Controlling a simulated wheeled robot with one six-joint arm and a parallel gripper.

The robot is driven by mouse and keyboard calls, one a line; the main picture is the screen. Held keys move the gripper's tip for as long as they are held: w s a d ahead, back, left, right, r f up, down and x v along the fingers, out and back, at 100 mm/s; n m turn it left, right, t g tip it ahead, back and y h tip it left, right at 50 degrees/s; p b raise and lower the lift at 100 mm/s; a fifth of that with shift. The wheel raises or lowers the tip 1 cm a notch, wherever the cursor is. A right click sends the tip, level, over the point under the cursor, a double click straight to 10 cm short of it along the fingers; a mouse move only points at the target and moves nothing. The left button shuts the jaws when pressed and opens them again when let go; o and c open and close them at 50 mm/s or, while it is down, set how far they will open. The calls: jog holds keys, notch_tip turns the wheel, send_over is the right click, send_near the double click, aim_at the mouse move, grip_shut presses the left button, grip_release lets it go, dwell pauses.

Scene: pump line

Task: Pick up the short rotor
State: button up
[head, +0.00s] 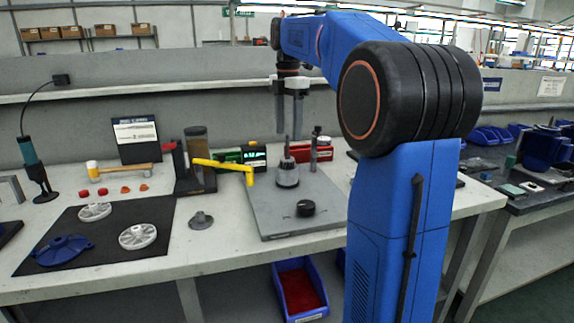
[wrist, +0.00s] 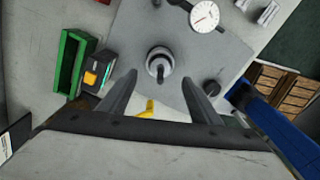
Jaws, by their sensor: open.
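A grey metal rotor (head: 288,174) with a stepped round body and a thin upright shaft stands on the grey fixture plate (head: 268,222). No other rotor is clear, so I cannot tell its length class by comparison. In the wrist view the rotor (wrist: 158,58) shows from above, just beyond the fingertips and roughly midway between them. My gripper (head: 288,134) points down above the rotor, its two fingers apart and empty. The open fingers also show in the wrist view (wrist: 160,80). The shaft top is close below the fingertips; I see no contact.
A dial gauge (wrist: 204,16) on a post stands beside the rotor. A black knob (head: 306,208) is on the plate's front. A yellow tool (head: 224,166) lies left of the rotor. A grey flanged part (head: 201,220) and white wheels (head: 138,236) lie further left.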

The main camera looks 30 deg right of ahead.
aim_at(288, 156)
jog(key=shift+a+f, duration=0.15)
jog(key=shift+f, duration=4.3)
grip_shut()
